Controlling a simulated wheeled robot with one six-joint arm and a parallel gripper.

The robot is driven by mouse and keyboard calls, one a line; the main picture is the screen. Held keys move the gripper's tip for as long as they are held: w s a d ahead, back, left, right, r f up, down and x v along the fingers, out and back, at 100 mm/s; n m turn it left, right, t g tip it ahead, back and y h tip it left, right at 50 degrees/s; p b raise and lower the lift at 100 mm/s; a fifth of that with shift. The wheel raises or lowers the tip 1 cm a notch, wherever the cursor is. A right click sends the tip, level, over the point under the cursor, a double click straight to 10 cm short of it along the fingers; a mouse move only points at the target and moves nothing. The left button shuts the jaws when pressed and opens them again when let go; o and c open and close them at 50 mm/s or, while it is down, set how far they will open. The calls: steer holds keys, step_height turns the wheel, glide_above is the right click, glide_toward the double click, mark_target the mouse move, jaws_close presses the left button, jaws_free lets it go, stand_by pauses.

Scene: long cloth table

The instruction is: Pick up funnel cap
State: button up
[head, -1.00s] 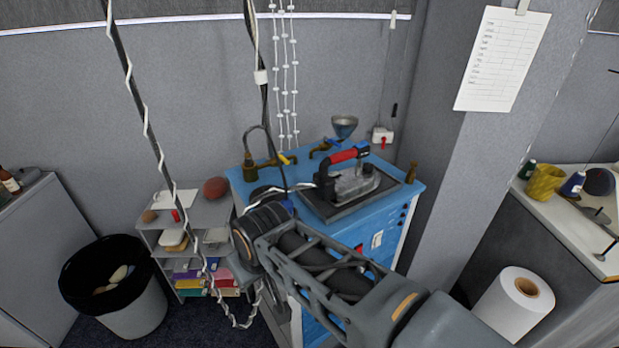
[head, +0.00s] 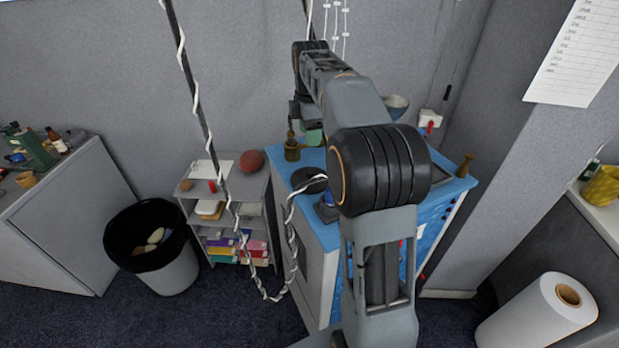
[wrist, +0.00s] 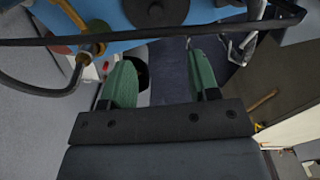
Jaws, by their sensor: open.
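A grey, funnel-shaped cup (head: 397,102) shows at the back of the blue cabinet in the head view, partly hidden by my arm. I cannot tell whether a separate cap is on it. My gripper (head: 311,132) is above the back left of the cabinet, left of the funnel. In the wrist view my gripper (wrist: 162,72) has its two green fingers apart with nothing between them. A black disc (wrist: 155,10) with a raised centre lies on the blue top beyond the fingertips. The funnel is not recognisable in the wrist view.
A brass tap (head: 291,148) stands on the blue cabinet (head: 335,235); it and a dark hose (wrist: 45,88) are close at left in the wrist view. A cord-wrapped pole (head: 190,75) stands left. A shelf (head: 232,212) and a bin (head: 152,245) are beside the cabinet.

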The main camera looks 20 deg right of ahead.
glide_above(310, 170)
steer(key=shift+n, duration=0.3)
steer(key=f, duration=0.7)
steer(key=shift+s+f, duration=0.2)
steer(key=shift+f, duration=0.1)
steer(key=shift+w+f+p, duration=0.1)
steer(key=shift+f+p, duration=0.6)
steer(key=shift+f, duration=2.4)
steer(key=shift+c, duration=0.4)
steer(key=c, duration=0.9)
